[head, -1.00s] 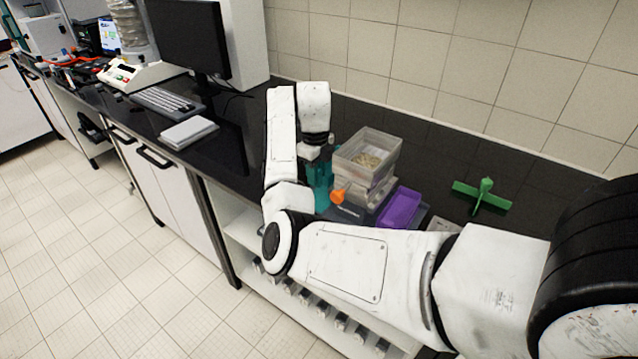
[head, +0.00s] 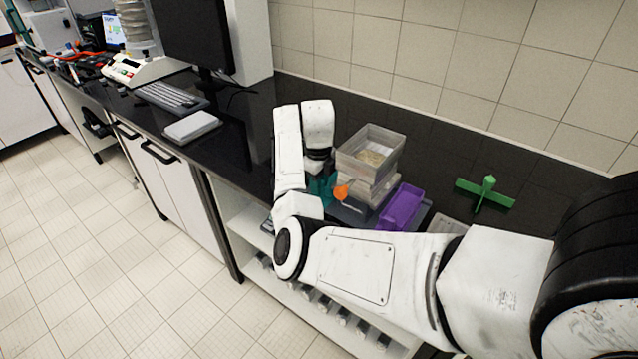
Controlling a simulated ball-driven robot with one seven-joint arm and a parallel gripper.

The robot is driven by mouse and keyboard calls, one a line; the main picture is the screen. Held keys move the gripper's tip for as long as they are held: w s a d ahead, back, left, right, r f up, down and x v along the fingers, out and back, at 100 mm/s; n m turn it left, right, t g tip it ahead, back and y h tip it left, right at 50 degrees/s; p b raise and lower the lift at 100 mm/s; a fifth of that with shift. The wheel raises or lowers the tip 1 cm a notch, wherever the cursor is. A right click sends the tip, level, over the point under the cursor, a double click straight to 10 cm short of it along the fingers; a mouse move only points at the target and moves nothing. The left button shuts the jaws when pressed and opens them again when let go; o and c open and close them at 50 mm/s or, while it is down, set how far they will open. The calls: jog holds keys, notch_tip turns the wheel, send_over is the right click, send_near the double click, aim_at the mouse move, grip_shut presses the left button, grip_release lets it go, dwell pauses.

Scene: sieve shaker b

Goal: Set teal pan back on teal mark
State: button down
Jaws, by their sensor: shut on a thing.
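The teal pan (head: 321,188) is partly in view on the black bench, behind my bent arm and left of the stacked clear trays. My forearm and wrist hide much of it. My gripper (head: 318,172) points down at the pan from above and is shut on it; its fingertips are mostly hidden. I cannot tell whether the pan touches the surface. I cannot make out the teal mark apart from the pan.
Stacked clear trays (head: 368,150), an orange item (head: 341,191) and a purple tray (head: 401,207) crowd close to the right. A green cross-shaped piece (head: 486,194) lies farther right. A keyboard (head: 172,96) and monitor (head: 193,38) stand left. Bare bench lies left of my arm.

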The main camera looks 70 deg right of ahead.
jog(key=c, duration=1)
grip_release()
notch_tip(320, 180, up, 13)
jog(key=b, duration=0.1)
jog(key=shift+a+f, duration=0.1)
